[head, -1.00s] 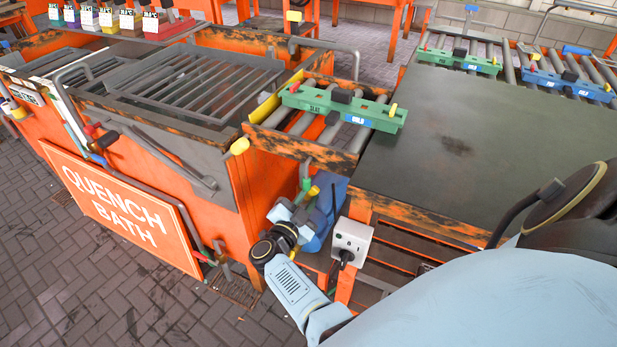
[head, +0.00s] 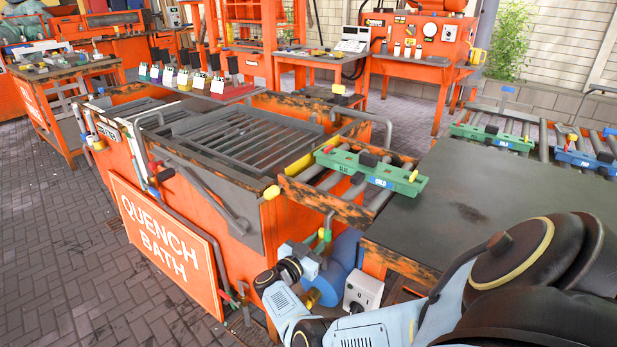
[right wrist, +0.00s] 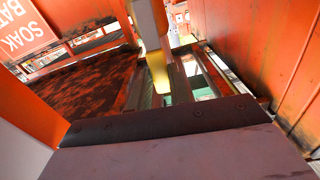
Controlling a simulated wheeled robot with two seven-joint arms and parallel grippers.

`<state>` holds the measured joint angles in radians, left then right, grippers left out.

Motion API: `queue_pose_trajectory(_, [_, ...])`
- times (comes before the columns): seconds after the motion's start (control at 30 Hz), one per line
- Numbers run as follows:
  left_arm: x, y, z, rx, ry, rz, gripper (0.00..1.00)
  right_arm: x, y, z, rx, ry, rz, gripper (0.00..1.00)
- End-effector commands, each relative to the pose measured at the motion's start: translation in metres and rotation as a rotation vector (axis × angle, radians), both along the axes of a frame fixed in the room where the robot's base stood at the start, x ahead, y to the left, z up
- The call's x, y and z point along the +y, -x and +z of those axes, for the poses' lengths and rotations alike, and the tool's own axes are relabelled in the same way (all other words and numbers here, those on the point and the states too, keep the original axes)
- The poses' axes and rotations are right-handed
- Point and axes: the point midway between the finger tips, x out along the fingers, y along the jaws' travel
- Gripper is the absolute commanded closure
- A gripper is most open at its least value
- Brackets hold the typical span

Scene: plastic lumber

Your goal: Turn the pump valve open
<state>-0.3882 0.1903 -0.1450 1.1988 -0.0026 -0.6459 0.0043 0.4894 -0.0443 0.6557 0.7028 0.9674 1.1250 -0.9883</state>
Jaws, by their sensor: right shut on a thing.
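The blue pump (head: 343,250) stands low between the quench bath's orange side and the dark-topped table. Small green and yellow valve parts (head: 325,235) show just above and beside it. My right gripper (head: 312,262) reaches in low from the front, against the pump, and is shut on what seems to be the pump valve handle. Its fingertips and most of the handle are hidden in the head view. In the right wrist view, a pale bar with a yellow end (right wrist: 158,75) stands in the middle, beyond a dark plate. How far the valve is turned cannot be told. My left gripper is not in view.
The orange quench bath (head: 240,215) with its sign (head: 165,245) is to the left. A white switch box (head: 362,291) sits close right of the gripper. A roller stand with a green fixture (head: 370,170) is above. The brick floor (head: 60,250) at left is open.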

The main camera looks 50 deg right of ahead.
Motion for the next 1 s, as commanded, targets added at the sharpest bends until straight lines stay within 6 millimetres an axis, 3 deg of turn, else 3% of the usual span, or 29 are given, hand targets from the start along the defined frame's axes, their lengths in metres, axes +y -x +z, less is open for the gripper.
queue_pose_trajectory(0.37, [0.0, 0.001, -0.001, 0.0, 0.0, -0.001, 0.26, 0.0, 0.0, -0.002, 0.005, -0.001, 0.001, 1.0])
queue_pose_trajectory(0.4, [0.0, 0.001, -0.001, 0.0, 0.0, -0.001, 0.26, 0.0, 0.0, -0.002, 0.005, -0.001, 0.001, 0.79])
queue_pose_trajectory(0.57, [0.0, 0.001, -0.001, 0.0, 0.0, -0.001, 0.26, 0.0, 0.0, -0.001, 0.004, -0.001, 0.0, 0.58])
queue_pose_trajectory(0.87, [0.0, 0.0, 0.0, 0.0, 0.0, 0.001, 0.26, 0.0, 0.0, 0.0, 0.003, 0.0, -0.001, 0.58])
queue_pose_trajectory(1.0, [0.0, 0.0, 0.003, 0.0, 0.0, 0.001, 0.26, 0.011, 0.001, 0.0, 0.003, -0.001, -0.002, 0.58])
